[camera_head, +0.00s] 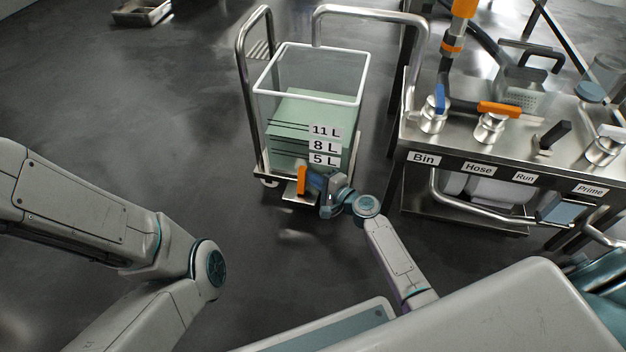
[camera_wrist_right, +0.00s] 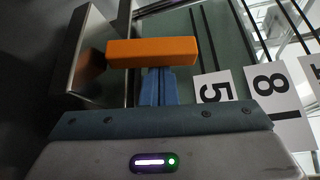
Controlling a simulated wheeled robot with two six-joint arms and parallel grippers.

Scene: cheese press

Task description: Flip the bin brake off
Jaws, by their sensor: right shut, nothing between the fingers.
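The bin (camera_head: 310,75) is a clear, white-rimmed box on a steel trolley, with pale green liquid inside and marks 5 L, 8 L and 11 L. The brake is an orange bar (camera_head: 302,181) low at the trolley's near side; it also shows large in the right wrist view (camera_wrist_right: 150,51). My right gripper (camera_head: 314,181) is at the orange bar, its blue fingers (camera_wrist_right: 158,85) shut with nothing between them. The fingertips meet or nearly meet the bar's edge; I cannot tell whether they touch. My left arm shows at left, but its gripper is out of view.
A steel bench (camera_head: 450,140) labelled Bin, Hose, Run and Prime stands to the right, with valves and a bent pipe (camera_head: 365,14) reaching over the bin. The trolley handle (camera_head: 241,70) rises behind the bin's left side.

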